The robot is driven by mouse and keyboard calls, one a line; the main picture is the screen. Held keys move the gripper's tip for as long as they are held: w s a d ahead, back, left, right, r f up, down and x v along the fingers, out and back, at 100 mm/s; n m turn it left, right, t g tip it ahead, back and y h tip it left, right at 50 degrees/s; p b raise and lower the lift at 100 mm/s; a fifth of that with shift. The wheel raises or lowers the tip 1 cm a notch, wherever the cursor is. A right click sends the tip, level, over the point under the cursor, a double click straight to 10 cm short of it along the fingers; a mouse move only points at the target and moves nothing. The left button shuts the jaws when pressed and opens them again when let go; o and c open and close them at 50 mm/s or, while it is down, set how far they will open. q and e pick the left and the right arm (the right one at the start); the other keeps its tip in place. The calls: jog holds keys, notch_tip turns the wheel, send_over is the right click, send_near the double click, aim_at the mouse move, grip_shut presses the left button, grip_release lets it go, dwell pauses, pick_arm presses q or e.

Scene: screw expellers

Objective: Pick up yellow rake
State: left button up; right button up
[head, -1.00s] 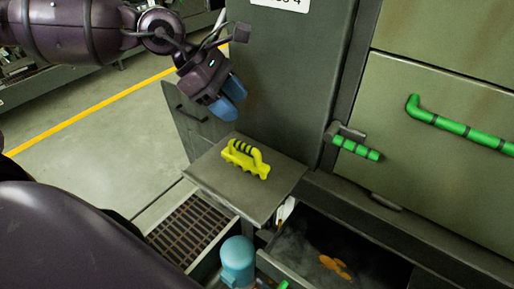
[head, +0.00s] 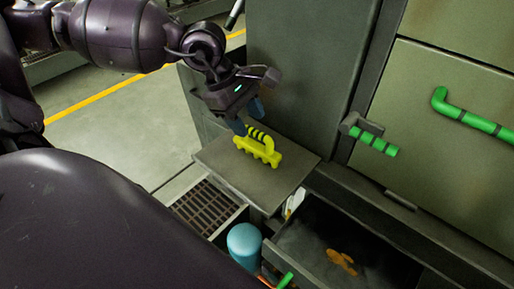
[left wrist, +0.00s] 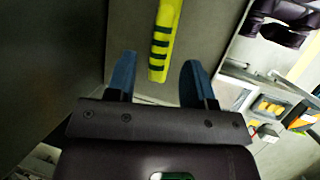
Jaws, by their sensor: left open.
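The yellow rake (head: 258,147) lies on a flat grey shelf (head: 223,160) in the head view, its black-striped handle on the upper side. My left gripper (head: 249,117) is just above and behind the rake in the head view, with its blue fingers pointing down. In the left wrist view, the fingers of my left gripper (left wrist: 157,85) are open and apart. The striped handle of the rake (left wrist: 161,45) shows ahead, in line with the gap between them. I cannot tell whether a finger touches the rake. My right gripper is not in view.
A tall grey cabinet panel (head: 298,75) stands behind the shelf. Green handles (head: 470,121) stick out at the right. Below are an open drawer (head: 312,246) with an orange item, a light-blue cylinder (head: 244,243) and a dark grate (head: 205,206).

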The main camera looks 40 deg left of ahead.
aim_at(253, 130)
pick_arm(q)
jog(key=x, duration=0.4)
jog(key=shift+w+f, duration=0.15)
jog(key=shift+f, duration=0.05)
grip_shut()
